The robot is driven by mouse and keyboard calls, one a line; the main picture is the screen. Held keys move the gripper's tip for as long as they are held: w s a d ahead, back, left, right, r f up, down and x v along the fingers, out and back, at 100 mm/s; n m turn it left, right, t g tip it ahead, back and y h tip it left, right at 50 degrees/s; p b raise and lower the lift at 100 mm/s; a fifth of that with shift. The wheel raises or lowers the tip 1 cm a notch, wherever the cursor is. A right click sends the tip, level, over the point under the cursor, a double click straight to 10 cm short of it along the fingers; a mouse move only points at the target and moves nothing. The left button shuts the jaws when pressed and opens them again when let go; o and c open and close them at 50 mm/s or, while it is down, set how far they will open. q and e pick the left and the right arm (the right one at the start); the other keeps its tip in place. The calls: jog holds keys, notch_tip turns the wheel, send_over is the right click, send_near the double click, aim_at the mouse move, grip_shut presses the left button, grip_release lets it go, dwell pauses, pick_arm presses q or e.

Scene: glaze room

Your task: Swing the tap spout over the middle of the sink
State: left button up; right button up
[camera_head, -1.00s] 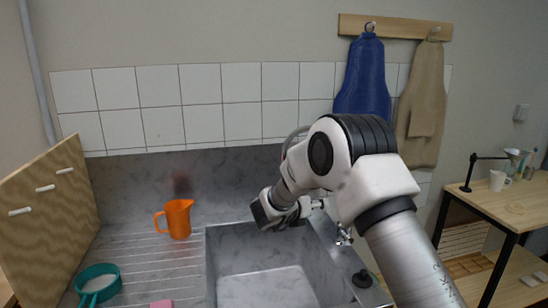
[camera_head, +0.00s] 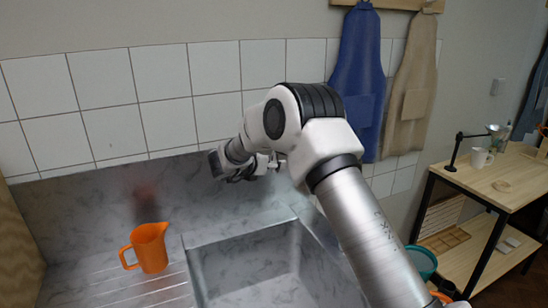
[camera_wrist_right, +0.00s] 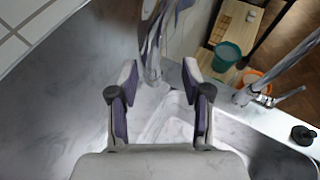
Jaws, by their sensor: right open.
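The sink (camera_head: 232,268) is a grey basin set in the marbled counter. The tap is mostly hidden behind my right arm in the head view. In the right wrist view the metal tap body (camera_wrist_right: 245,95) stands on the right of the basin rim, with a lever and a pole rising to the upper right. My right gripper (camera_wrist_right: 160,75) is open. A streaky, shiny upright shape, perhaps the spout, shows just beyond and between its fingertips; contact cannot be told. In the head view the right gripper (camera_head: 274,163) is in front of the backsplash behind the sink. My left gripper is not visible.
An orange jug (camera_head: 148,250) stands on the drainer left of the sink. A black knob (camera_wrist_right: 303,134) is on the rim. A wooden shelf table (camera_head: 500,185) and a teal bucket (camera_head: 421,262) are at the right. Blue and tan aprons (camera_head: 356,85) hang on the wall.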

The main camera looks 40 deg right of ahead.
jog(key=w+d+f, duration=0.2)
jog(key=d, duration=0.1)
jog(key=shift+w+f+p, duration=0.1)
jog(key=shift+f+p, duration=0.05)
jog(key=shift+p, duration=0.25)
jog(key=shift+w+f, duration=0.1)
jog(key=shift+s+a+r, duration=0.1)
jog(key=shift+s+r, duration=0.2)
jog(key=shift+s, duration=0.05)
jog(key=c, duration=0.3)
jog(key=shift+s, duration=0.1)
jog(key=c, duration=0.6)
grip_shut()
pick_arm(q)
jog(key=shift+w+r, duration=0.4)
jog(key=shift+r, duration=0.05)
pick_arm(e)
jog(key=shift+f, duration=0.1)
